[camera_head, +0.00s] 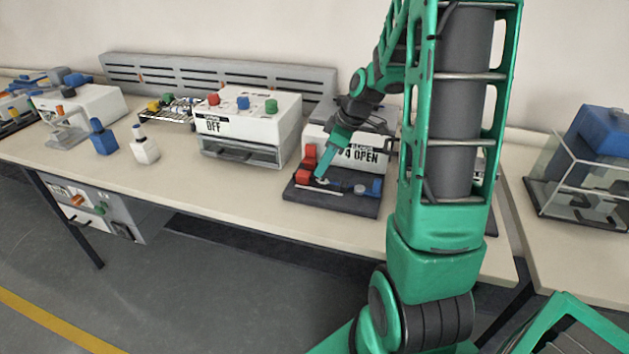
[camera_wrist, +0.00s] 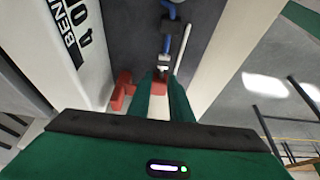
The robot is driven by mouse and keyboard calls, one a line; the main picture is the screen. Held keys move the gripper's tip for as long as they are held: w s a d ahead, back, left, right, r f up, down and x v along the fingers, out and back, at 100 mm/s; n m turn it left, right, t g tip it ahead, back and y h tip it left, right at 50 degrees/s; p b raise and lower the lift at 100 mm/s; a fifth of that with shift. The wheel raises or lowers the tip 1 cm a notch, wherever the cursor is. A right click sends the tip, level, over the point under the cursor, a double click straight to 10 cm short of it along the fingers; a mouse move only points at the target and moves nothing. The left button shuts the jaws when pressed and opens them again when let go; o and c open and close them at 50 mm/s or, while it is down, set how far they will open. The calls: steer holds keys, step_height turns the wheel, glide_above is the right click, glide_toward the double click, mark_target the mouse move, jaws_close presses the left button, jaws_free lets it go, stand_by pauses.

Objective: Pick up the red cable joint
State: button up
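The dark tray (camera_head: 331,201) sits near the front edge of the bench with red pieces at its left end. One red block (camera_head: 304,174) is low and left of my gripper (camera_head: 321,176), which points down over the tray. In the wrist view, a small red piece, which looks like the red cable joint (camera_wrist: 159,87), sits between the fingertips of my gripper (camera_wrist: 161,80) and fills the narrow gap. Whether the fingers press on it, I cannot tell. Another red block (camera_wrist: 122,89) stands just left of the fingers. A blue joint (camera_head: 376,187) is at the tray's right end.
A white bender box (camera_head: 345,155) marked OPEN stands right behind the tray. A white machine (camera_head: 248,125) marked OFF is to its left. Blue and white bottles (camera_head: 145,151) stand farther left. The bench front (camera_head: 235,190) left of the tray is clear.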

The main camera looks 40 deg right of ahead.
mark_target(316, 178)
steer(key=x, duration=0.4)
steer(key=shift+s+f, duration=0.1)
steer(key=shift+c, duration=0.4)
jaws_close()
